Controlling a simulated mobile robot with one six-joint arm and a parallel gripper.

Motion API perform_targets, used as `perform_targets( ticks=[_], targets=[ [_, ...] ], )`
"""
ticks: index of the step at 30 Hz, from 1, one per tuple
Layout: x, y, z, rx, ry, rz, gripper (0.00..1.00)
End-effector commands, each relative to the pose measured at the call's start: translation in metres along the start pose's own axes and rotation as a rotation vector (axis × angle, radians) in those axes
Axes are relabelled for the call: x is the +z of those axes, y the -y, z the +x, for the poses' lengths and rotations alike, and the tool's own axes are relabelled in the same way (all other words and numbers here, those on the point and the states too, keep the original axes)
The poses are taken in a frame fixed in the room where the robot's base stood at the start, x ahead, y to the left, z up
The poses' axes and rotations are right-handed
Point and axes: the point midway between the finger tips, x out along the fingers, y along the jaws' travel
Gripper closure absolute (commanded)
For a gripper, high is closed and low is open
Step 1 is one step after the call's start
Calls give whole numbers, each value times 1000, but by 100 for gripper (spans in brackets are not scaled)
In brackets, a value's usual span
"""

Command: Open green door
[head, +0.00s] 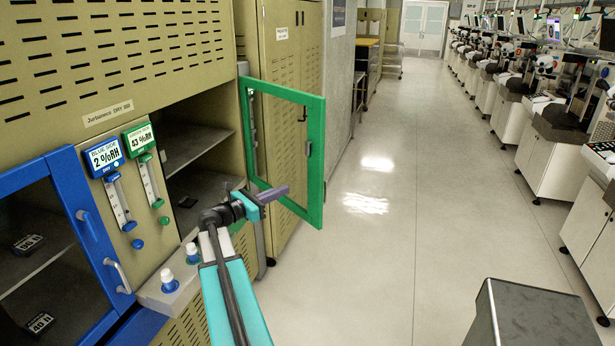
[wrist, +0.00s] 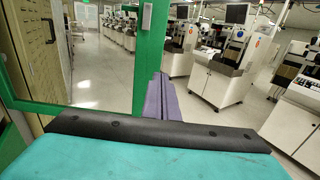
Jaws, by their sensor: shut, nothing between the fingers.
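The green door (head: 317,140) of the cabinet stands wide open in the head view, swung out from the cabinet front on its right side. Its green frame holds a see-through pane, and a small latch shows on its free edge. My gripper (head: 275,193) is shut and empty, with its purple fingers pointing right in front of the lower part of the door. The compartment behind the door shows open shelves (head: 195,145).
The blue door (head: 85,225) to the left is shut. Flow meters with blue (head: 106,157) and green (head: 140,138) displays stand between the doors. A ledge with knobs (head: 170,283) juts out below.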

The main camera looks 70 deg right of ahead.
Motion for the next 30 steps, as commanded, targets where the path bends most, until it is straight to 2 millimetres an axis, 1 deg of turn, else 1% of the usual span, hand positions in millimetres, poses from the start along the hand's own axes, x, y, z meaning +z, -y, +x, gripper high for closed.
perform_targets(
  ticks=[8,14,20,30],
  targets=[
    [-1,-1,-2,4,-2,1,100],
    [-1,-2,7,3,-3,1,100],
    [0,-3,29,3,-3,1,100],
    [0,-4,78,4,-4,2,100]
  ],
)
